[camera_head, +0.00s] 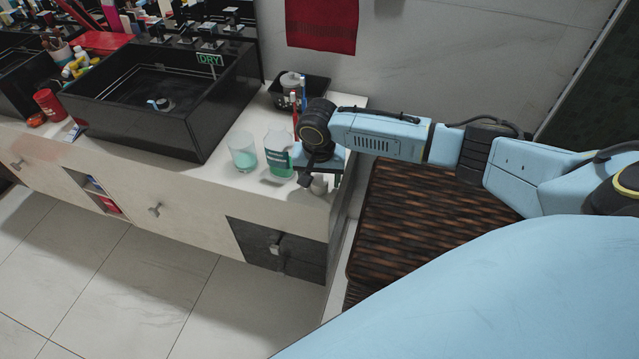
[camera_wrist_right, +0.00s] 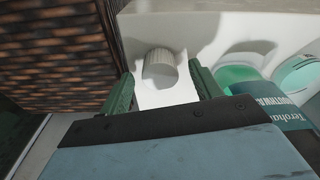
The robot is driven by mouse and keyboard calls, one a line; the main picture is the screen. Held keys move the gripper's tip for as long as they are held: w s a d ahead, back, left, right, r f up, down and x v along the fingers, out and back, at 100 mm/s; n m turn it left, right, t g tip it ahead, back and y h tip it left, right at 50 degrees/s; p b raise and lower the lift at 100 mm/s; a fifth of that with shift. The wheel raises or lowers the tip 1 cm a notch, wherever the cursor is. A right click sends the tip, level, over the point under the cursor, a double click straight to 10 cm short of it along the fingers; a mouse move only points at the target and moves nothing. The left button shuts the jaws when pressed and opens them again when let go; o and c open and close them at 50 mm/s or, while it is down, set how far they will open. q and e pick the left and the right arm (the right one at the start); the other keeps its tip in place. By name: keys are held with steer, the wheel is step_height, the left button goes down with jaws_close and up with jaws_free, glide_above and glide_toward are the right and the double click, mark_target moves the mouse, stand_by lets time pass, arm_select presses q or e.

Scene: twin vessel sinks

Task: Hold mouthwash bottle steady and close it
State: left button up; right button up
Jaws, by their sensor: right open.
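The mouthwash bottle (camera_head: 278,157) stands upright on the counter, clear with green liquid and a dark green label; its label also shows in the right wrist view (camera_wrist_right: 268,122). No cap shows on its top. A pale ridged cap (camera_wrist_right: 160,69) lies on the counter near the right end, to the right of the bottle; it is also in the head view (camera_head: 319,185). My right gripper (camera_wrist_right: 162,88) is open, its green fingers on either side of the cap with gaps visible; in the head view it (camera_head: 318,178) is low beside the bottle. My left gripper is not in view.
A clear cup (camera_head: 243,152) with teal liquid stands left of the bottle. Behind are a black tray (camera_head: 315,88) with a jar and a red toothbrush (camera_head: 294,115). A black vessel sink (camera_head: 190,140) is left. A brown woven surface (camera_head: 410,225) lies right of the counter.

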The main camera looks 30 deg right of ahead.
mark_target(319, 181)
steer(key=shift+c, duration=0.3)
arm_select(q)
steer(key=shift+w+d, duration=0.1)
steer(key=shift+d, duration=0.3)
arm_select(e)
steer(key=c, duration=1)
steer(key=shift+r, duration=0.45)
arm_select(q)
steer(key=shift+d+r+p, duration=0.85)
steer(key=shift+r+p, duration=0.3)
arm_select(e)
step_height(319, 181, up, 9)
steer(key=shift+r, duration=0.1)
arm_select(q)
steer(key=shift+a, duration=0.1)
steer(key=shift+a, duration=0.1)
arm_select(e)
steer(key=s+a+r+n, duration=0.1)
steer(key=a+r+n, duration=0.1)
steer(key=a+r, duration=0.1)
steer(key=s+a+r+n, duration=0.2)
steer(key=a+r+n, duration=0.1)
steer(key=r, duration=0.1)
steer(key=s+a+r+n, duration=0.2)
steer(key=a+r, duration=0.1)
steer(key=shift+s+r+n+y, duration=0.1)
steer(key=shift+r+n+y, duration=0.2)
steer(key=shift+r+y, duration=0.1)
